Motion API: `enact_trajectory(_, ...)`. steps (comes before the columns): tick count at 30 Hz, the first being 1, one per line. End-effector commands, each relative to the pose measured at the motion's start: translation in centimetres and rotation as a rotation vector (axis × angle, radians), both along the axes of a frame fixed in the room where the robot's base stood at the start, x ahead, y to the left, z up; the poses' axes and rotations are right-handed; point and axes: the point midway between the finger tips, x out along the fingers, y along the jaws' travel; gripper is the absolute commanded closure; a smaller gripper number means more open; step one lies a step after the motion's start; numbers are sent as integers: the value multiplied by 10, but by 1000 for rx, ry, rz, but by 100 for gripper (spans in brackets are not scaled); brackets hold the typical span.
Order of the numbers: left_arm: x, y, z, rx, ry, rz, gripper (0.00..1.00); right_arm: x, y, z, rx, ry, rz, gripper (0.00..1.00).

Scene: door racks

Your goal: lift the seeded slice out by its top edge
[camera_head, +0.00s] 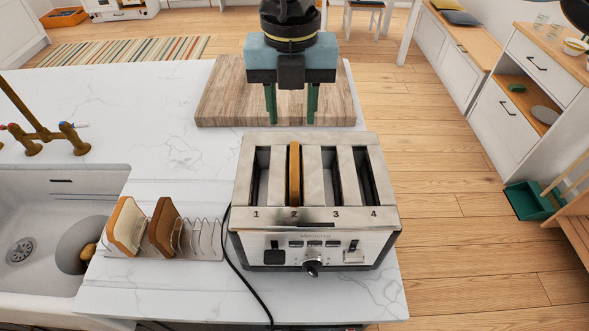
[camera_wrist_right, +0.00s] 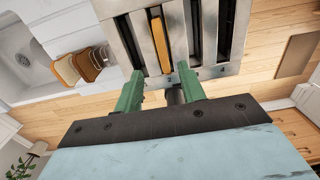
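A four-slot toaster (camera_head: 315,220) stands on the counter, with slots numbered 1 to 4. A single golden-brown slice (camera_head: 294,175) stands upright in slot 2, its top edge showing; seeds cannot be made out. The slice also shows in the right wrist view (camera_wrist_right: 160,42). My right gripper (camera_head: 291,112) is open and empty, fingers pointing down, at the toaster's far side beyond the slice. In the right wrist view its fingers (camera_wrist_right: 160,70) are spread wide, with the slice between and ahead of them. My left gripper is not in view.
A wire rack (camera_head: 205,240) left of the toaster holds a pale slice (camera_head: 125,227) and a darker brown slice (camera_head: 163,224). A wooden board (camera_head: 225,95) lies behind the toaster. A sink (camera_head: 40,215) and brass tap (camera_head: 45,135) are at left. A black cord runs beside the toaster.

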Motion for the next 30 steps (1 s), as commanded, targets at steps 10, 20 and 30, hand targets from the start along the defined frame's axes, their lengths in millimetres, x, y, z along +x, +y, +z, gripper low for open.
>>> enact_trajectory(10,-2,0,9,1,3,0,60,0,0,-49,4,3,0,60)
enact_trajectory(20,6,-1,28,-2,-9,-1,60,-7,-4,-88,3,5,1,60)
enact_trajectory(30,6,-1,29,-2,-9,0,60,-6,-4,-102,5,2,0,60)
